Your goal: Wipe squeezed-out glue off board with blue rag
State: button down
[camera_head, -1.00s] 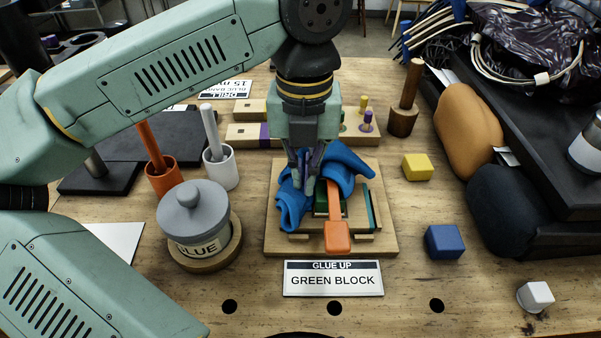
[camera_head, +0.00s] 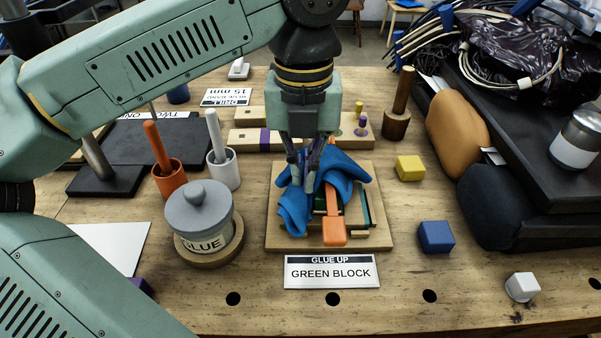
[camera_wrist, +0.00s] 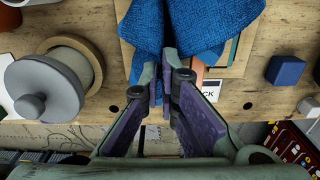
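The blue rag (camera_head: 347,168) lies crumpled over the back and left of a wooden board (camera_head: 281,243). My gripper (camera_head: 309,184) points down over the board, its fingertips closed on a fold of the rag. The wrist view shows the rag (camera_wrist: 206,27) bunched at the fingertips (camera_wrist: 166,62). A green block (camera_head: 319,207) on the board is mostly hidden under the rag. I cannot make out squeezed-out glue; the rag and fingers cover much of the board.
A lidded glue pot (camera_head: 200,215) stands left of the board, with orange (camera_head: 168,181) and white (camera_head: 224,171) cups behind it. Yellow (camera_head: 410,168), blue (camera_head: 436,237) and white (camera_head: 522,287) blocks lie to the right. A "GREEN BLOCK" sign (camera_head: 332,272) lies in front.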

notch_tip(320, 180, up, 5)
jog(key=p, duration=0.3)
jog(key=shift+r, duration=0.1)
dwell(0.3)
